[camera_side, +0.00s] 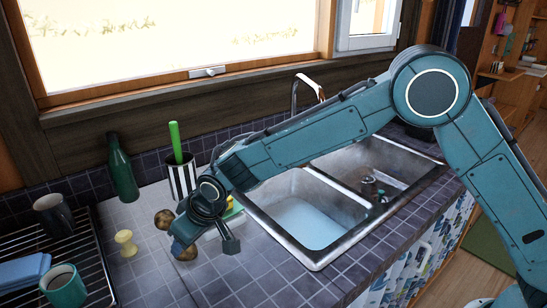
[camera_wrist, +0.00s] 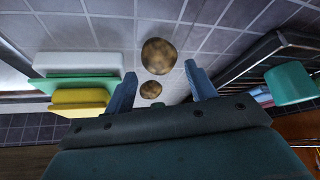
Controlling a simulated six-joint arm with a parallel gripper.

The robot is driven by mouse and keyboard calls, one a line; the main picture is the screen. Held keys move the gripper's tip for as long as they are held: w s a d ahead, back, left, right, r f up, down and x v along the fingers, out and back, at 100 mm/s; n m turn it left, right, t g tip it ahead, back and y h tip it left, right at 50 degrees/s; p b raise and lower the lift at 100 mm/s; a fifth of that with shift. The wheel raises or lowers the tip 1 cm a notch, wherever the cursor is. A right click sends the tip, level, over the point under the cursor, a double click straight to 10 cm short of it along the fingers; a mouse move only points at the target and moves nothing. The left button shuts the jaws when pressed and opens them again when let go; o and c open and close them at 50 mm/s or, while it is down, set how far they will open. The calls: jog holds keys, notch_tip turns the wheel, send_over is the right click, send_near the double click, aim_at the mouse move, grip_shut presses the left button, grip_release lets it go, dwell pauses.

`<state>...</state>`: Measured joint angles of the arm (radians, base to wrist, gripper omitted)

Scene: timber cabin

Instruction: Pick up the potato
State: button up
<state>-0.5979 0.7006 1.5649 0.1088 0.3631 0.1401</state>
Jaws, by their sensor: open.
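Two brown, mottled, roundish potatoes lie on the tiled counter. In the side view one potato (camera_side: 164,219) is left of my gripper (camera_side: 205,240), and the other potato (camera_side: 183,252) is partly hidden behind a finger. In the wrist view a larger-looking potato (camera_wrist: 158,55) is just beyond my gripper (camera_wrist: 161,84), and a smaller-looking potato (camera_wrist: 151,89) shows between the two blue fingers. My gripper is open and empty, pointing down over the counter. I cannot tell whether a finger touches either potato.
Green and yellow sponges (camera_wrist: 80,98) are beside my gripper. A striped cup (camera_side: 182,180) and green bottle (camera_side: 122,168) stand behind. A yellow object (camera_side: 126,242) and a rack with a teal mug (camera_side: 64,287) are left. The sink (camera_side: 300,240) is right.

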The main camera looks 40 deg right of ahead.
jog(key=shift+x, duration=2.15)
jog(key=shift+d, duration=0.1)
jog(key=shift+c, duration=0.3)
jog(key=c, duration=0.6)
